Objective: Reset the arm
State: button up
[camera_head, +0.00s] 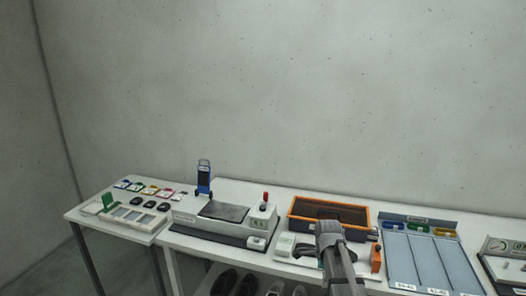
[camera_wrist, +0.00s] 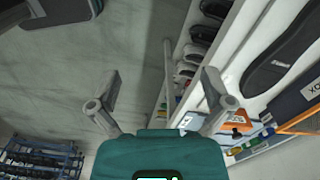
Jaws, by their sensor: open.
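My gripper shows in the wrist view (camera_wrist: 160,95) with its two fingers spread apart and nothing between them. In the head view my arm (camera_head: 338,255) reaches up in front of the table, near the orange-rimmed dark tray (camera_head: 290,222). The arm hides part of that tray's front and the table there. The fingertips cannot be made out clearly in the head view.
A white table (camera_head: 190,255) runs along the grey wall. It carries a grey machine (camera_head: 225,222) with a red-topped lever, blue-grey lane panels (camera_head: 430,262) and a small parts tray (camera_head: 130,217) at left. Shoes (camera_head: 225,283) stand on a shelf below. A blue rack (camera_wrist: 40,155) shows in the wrist view.

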jog(key=s+a+n, duration=0.3)
jog(key=s+n, duration=1)
jog(key=n, duration=0.5)
jog(key=shift+s+a, duration=0.3)
